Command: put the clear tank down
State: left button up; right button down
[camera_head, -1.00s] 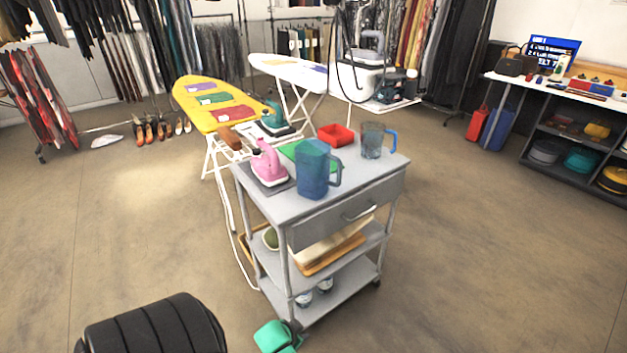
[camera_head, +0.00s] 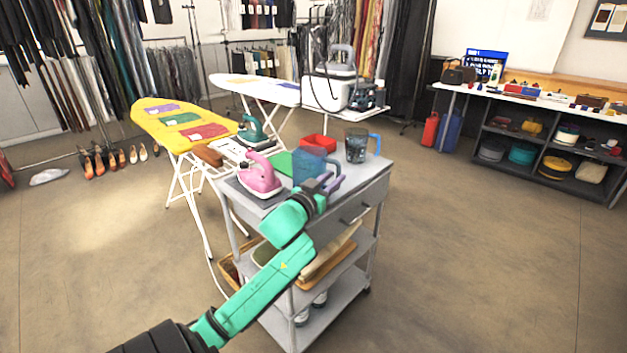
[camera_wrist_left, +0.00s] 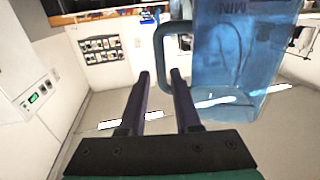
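A clear, greyish tank with a blue handle (camera_head: 356,147) stands upright at the back right of the grey trolley top (camera_head: 345,184). A blue see-through tank (camera_head: 308,165) stands nearer the front of the trolley; its handle faces right. My left gripper (camera_head: 328,182) is at that blue tank's handle. The blue tank's wall (camera_wrist_left: 232,60) fills the right side there. The gripper hides part of the blue tank in the head view. My right gripper is not seen.
A pink iron (camera_head: 260,178) is left of the blue tank. A yellow ironing board (camera_head: 160,125) stands at the back left. The floor right of the trolley is clear.

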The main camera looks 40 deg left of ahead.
pick_arm(q)
jog(key=x, duration=0.6)
jog(key=shift+w+f, duration=0.25)
jog(key=shift+w, duration=0.05)
jog(key=shift+a, duration=0.15)
grip_shut()
dwell(0.9)
